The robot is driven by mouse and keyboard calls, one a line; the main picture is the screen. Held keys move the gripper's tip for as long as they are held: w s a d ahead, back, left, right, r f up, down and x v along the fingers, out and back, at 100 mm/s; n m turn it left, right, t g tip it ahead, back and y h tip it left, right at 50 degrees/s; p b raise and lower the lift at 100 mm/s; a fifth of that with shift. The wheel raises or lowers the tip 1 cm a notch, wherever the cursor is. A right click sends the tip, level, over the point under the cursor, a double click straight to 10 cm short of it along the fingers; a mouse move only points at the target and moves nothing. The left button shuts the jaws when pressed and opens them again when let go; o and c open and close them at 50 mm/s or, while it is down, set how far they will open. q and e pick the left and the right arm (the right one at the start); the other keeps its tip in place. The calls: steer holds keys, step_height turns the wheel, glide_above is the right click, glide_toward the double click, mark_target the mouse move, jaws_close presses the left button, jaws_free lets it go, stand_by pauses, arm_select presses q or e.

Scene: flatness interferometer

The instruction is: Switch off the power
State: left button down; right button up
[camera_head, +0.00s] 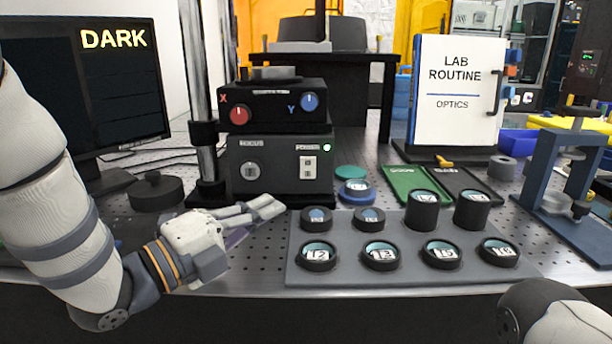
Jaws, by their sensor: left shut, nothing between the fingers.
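The power switch (308,168) is a pale rocker on the front of the black instrument box (280,180), under a small label that seems to read POWER. A small light (327,148) above it glows green-white. My left gripper (272,207) is shut and empty. Its fingers point right, in front of the box and below the switch in the picture, apart from it. Only a link of my right arm shows at the bottom right; its gripper is out of view.
A grey tray (300,277) with several numbered round pieces lies right of my left gripper. A black box with red and blue knobs (310,102) sits on the instrument. A monitor (85,95) reading DARK stands left. A LAB ROUTINE board (460,120) and blue frame (548,165) stand right.

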mark_target(307, 173)
arm_select(q)
steer(key=x, duration=0.9)
steer(key=shift+d, duration=0.1)
steer(key=w, duration=0.2)
steer(key=shift+w+r+b, duration=0.15)
steer(key=shift+w+b, duration=0.2)
steer(key=shift+w, duration=0.05)
steer(key=shift+w+r, duration=0.1)
steer(key=shift+w, duration=0.4)
arm_select(e)
steer(key=shift+s+f, duration=0.4)
steer(key=shift+f, duration=0.1)
arm_select(q)
steer(key=shift+r, duration=0.1)
steer(key=shift+w+r, duration=0.25)
steer(key=shift+w, duration=0.05)
steer(key=shift+f, duration=0.1)
arm_select(e)
steer(key=shift+w+r, duration=0.15)
